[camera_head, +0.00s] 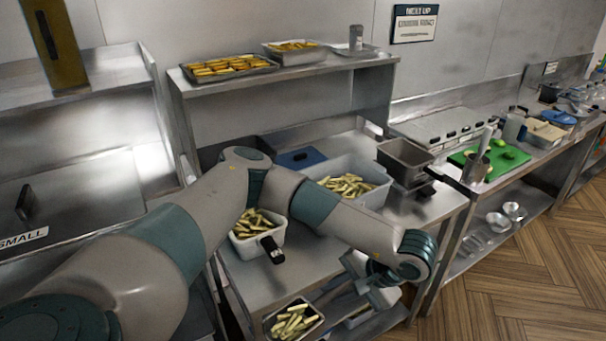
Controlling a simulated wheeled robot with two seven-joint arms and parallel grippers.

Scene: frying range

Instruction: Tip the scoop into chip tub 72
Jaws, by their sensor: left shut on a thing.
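My left arm reaches across the view from the left, and its gripper (376,284) points down past the front edge of the steel table. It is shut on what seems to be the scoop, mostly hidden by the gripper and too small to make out. A dark-rimmed container of chips (293,321) is low at the bottom, left of the gripper. A pale tub of chips with a black handle (272,251) stands on the table behind my arm. A larger pale tub of chips (374,197) stands further back. No number 72 is readable. My right gripper is out of view.
A grey metal container (405,158) stands at the table's back right. The upper shelf (330,65) holds trays of golden food (228,68). A green board (490,160) lies on the right counter. Wood floor (520,275) is open at the lower right.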

